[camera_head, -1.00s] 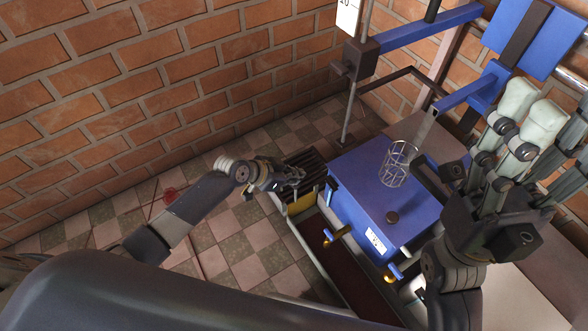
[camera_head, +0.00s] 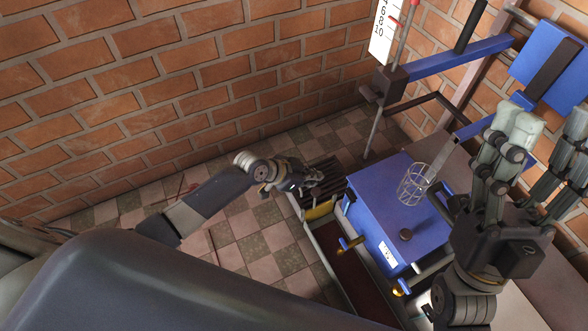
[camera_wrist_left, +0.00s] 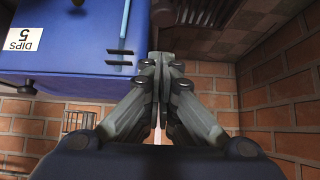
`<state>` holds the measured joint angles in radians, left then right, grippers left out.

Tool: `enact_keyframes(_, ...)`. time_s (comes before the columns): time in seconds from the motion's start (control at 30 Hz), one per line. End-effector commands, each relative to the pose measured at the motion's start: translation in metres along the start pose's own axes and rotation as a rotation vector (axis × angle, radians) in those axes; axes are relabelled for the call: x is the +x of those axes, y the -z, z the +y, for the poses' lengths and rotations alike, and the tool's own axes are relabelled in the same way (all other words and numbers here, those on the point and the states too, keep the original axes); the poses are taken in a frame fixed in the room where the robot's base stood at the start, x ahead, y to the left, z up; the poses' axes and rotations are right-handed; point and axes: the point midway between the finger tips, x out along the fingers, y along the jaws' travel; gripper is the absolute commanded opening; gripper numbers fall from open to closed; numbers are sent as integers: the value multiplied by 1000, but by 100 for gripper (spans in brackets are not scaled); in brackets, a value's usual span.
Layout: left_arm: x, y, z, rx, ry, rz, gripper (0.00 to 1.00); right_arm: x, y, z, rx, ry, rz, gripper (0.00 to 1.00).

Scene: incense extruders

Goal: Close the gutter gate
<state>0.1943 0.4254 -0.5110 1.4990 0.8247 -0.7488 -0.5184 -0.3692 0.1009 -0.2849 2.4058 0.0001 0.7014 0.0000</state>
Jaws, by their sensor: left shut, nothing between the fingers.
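My left gripper (camera_head: 316,179) is shut and empty, low over the near side of a dark slatted floor grate (camera_head: 326,167). In the left wrist view its fingertips (camera_wrist_left: 162,57) are together beside the blue box, with the grate (camera_wrist_left: 200,10) beyond them. A yellow plate (camera_head: 319,211) stands at the far end of a long dark gutter (camera_head: 353,268), just below the gripper. It may be the gutter gate, but I cannot tell its position clearly. My right gripper (camera_head: 545,115) is open, fingers upward, at the right and away from the gutter.
A blue box (camera_head: 408,225) with a wire basket (camera_head: 413,186) above it stands right of the gutter. Yellow-tipped handles (camera_head: 348,243) stick out from its side. A brick wall (camera_head: 170,100) closes the left and back. Checkered floor (camera_head: 230,235) is free on the left.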

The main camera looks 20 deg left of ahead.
Motion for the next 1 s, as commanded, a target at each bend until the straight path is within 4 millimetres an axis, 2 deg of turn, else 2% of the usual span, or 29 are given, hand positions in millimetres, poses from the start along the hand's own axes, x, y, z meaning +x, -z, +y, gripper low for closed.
enact_keyframes(0.27, -26, 1, -1, 0, 1, 0, 0, 0, -50, 5, -14, -6, -256, 55)
enact_keyframes(0.6, -55, 2, 0, 1, 0, 0, 0, -21, -106, 12, -30, -18, -569, 55)
enact_keyframes(0.8, -71, 1, -1, 0, 1, 1, 0, -40, -130, 17, -37, -25, -729, 55)
enact_keyframes(1.0, -79, 1, 0, 0, 0, 2, 0, -54, -142, 20, -42, -30, -822, 55)
